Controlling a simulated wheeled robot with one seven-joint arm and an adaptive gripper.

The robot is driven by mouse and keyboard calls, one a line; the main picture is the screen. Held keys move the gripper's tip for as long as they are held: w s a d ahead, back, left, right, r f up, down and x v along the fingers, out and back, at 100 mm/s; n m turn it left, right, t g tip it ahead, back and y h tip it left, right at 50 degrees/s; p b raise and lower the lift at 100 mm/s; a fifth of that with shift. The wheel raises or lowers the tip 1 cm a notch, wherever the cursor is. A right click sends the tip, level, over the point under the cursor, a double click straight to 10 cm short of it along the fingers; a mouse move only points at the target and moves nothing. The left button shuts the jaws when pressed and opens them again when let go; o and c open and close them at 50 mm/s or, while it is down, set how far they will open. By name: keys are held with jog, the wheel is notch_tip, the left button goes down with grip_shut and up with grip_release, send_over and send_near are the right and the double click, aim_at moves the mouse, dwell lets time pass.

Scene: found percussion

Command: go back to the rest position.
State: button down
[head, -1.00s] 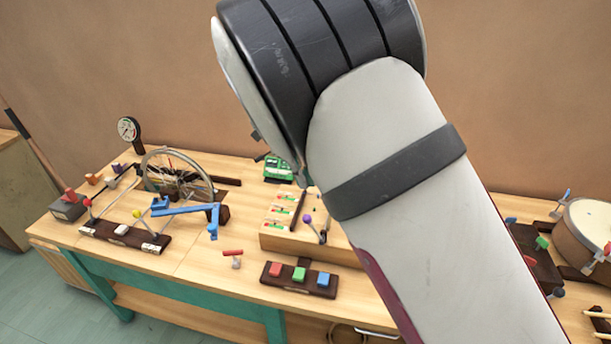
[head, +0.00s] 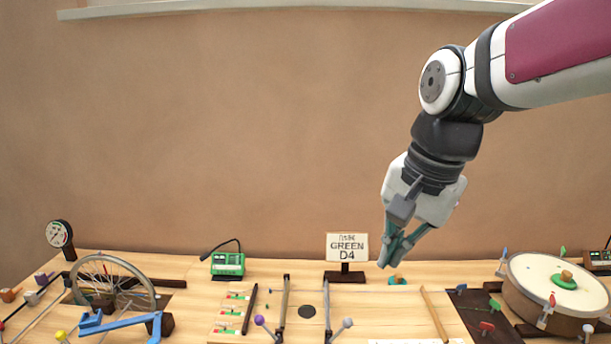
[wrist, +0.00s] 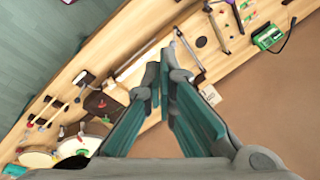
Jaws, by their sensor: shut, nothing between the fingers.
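My gripper (head: 384,264) hangs in the air in front of the wall, above the back of the workbench (head: 385,308), right of the GREEN D4 sign. Its fingers point down and to the left in the head view. In the wrist view the two teal-lined fingers (wrist: 162,85) meet near their tips with nothing between them. The gripper is shut and empty. A small teal and orange piece (head: 397,281) on the bench shows just below the fingertips in the head view; I cannot tell how far apart they are.
A sign (head: 347,247) reading GREEN D4 stands at the bench's back. A drum (head: 525,283) is at right, a spoked wheel (head: 88,265) and dial gauge (head: 59,234) at left, a green device (head: 228,263) between. The air left of my arm is clear.

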jog(key=s+d+n+t, duration=0.1)
jog(key=s+d+n, duration=0.2)
jog(key=s, duration=0.3)
jog(key=s+d+f+n+t+h, duration=0.1)
jog(key=s+d+n+t, duration=0.1)
jog(key=s+n, duration=0.3)
jog(key=shift+s+d+f, duration=0.15)
jog(key=shift+s+d, duration=0.4)
jog(key=shift+s, duration=0.6)
